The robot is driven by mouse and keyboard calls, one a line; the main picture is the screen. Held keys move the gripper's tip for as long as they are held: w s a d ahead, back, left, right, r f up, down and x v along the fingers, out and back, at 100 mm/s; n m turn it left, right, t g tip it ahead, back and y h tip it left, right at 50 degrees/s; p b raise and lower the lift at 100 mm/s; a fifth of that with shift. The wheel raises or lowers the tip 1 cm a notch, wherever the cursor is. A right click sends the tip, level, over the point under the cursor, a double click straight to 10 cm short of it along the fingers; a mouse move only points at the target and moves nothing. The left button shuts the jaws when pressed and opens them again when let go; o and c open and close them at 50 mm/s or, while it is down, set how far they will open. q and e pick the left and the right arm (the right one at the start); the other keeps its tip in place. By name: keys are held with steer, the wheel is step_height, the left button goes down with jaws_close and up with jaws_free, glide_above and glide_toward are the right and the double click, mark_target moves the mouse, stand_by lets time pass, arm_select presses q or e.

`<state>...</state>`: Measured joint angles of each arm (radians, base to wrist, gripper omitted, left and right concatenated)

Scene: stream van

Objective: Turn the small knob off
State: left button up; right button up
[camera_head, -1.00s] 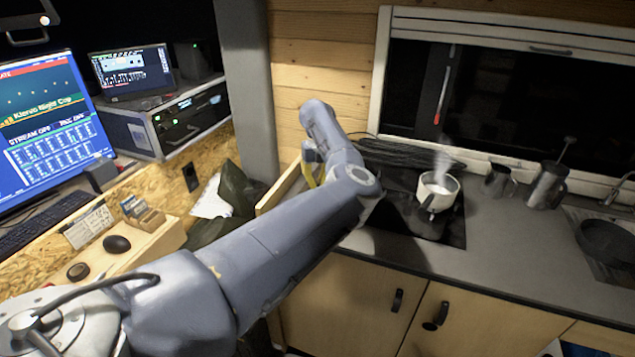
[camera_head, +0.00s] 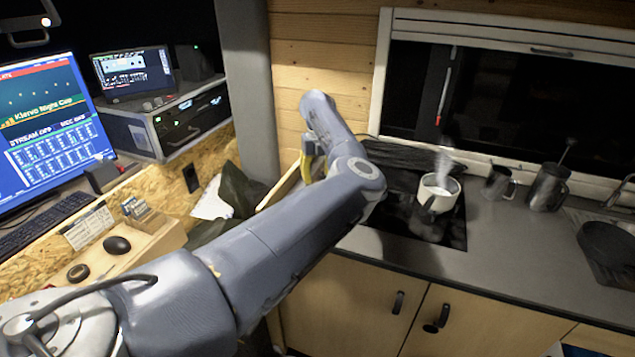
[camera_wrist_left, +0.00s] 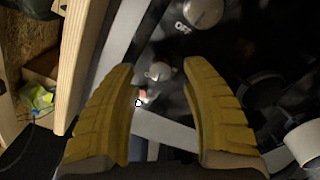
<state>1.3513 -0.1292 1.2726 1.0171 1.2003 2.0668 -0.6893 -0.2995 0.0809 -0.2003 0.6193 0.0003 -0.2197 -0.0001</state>
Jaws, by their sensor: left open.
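A small pale knob (camera_wrist_left: 158,72) sits on a dark panel in the left wrist view, seen between my two yellow fingertips. A larger pale knob (camera_wrist_left: 203,12) is above and right of it, beside a white "OFF" mark (camera_wrist_left: 183,27). My left gripper (camera_wrist_left: 160,65) is open, with one finger to each side of the small knob; contact cannot be made out. In the head view my left gripper (camera_head: 308,165) shows partly as a yellow finger behind the arm, by the left end of the counter; the knobs are hidden there. My right gripper is not in view.
Metal jugs (camera_head: 548,186) stand farther right on the grey counter (camera_head: 500,245). A wooden edge (camera_wrist_left: 82,60) runs close left of the gripper.

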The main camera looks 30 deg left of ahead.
arm_select(q)
step_height(320, 180, up, 9)
stand_by(0.4)
steer(key=shift+a, duration=0.15)
step_height(320, 180, up, 5)
steer(key=n, duration=0.8)
steer(key=f+n, duration=0.1)
steer(key=f, duration=0.4)
steer(key=f+n, duration=0.2)
steer(key=f, duration=0.4)
steer(key=f+n, duration=0.2)
steer(key=f, duration=0.4)
steer(key=shift+d+f, duration=0.1)
steer(key=shift+d, duration=0.15)
jaws_close()
